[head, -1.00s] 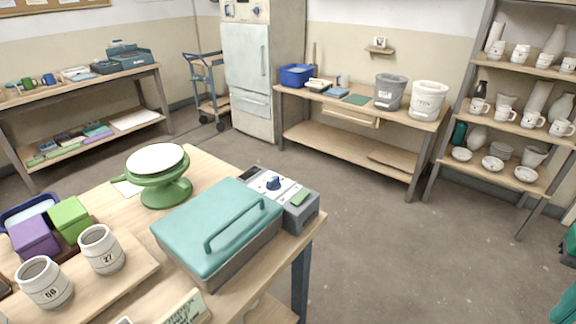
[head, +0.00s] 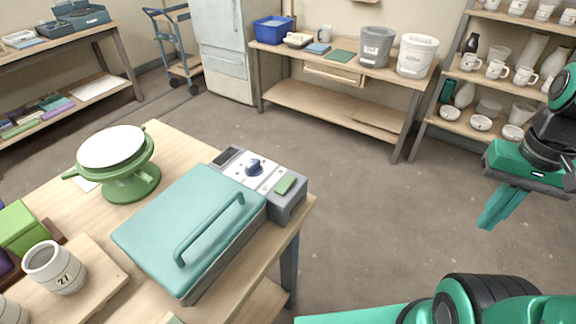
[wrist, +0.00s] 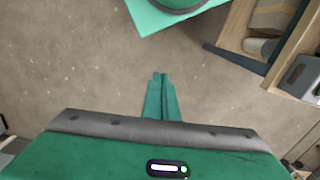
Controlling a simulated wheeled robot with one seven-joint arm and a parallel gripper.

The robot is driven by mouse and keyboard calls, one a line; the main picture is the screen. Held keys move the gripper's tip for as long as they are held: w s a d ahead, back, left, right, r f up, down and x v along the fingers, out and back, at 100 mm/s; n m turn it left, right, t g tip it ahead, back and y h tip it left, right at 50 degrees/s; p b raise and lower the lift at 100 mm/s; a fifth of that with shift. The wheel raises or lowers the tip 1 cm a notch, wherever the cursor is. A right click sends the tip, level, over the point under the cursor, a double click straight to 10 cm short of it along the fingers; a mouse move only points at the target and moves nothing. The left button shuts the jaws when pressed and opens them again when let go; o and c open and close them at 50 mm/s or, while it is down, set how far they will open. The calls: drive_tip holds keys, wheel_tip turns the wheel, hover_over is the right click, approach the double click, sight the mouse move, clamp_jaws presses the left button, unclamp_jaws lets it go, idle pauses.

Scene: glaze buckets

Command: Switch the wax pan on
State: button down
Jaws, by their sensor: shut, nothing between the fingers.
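The wax pan (head: 190,232) stands on the near wooden table, its teal lid with a long handle shut. Its grey control box (head: 291,205) is at the right end, with a dark blue knob (head: 254,168) on a pale panel and a green rocker or button (head: 286,184). Whether the switch is on cannot be told. My gripper (head: 489,226) is at the right over open floor, well apart from the pan, fingers together and pointing down. In the wrist view the green fingers (wrist: 161,76) are shut and empty, and a grey part of the control box (wrist: 303,76) shows at the right edge.
A green banding wheel (head: 130,180) stands behind the pan on the left. A numbered pot (head: 55,268) and a green block (head: 22,228) are at the left. Shelves (head: 462,127) with pottery stand behind my gripper. The floor between is clear.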

drive_tip(key=w+a+r+n+h, duration=0.1)
drive_tip(key=w+a+r+n, duration=0.4)
drive_tip(key=w, duration=0.5)
wheel_tip(320, 180, up, 5)
drive_tip(key=n+t, duration=0.2)
drive_tip(key=n, duration=1)
hover_over(290, 178)
drive_tip(key=s+a, duration=0.2)
drive_tip(key=shift+s+f, duration=0.1)
drive_tip(key=shift+s, duration=0.1)
drive_tip(key=shift+d, duration=0.1)
drive_tip(key=f, duration=0.4)
drive_tip(key=w+d+f, duration=0.1)
drive_tip(key=f, duration=0.8)
drive_tip(key=shift+w+d+f, duration=0.2)
drive_tip(key=shift+w+f, duration=0.2)
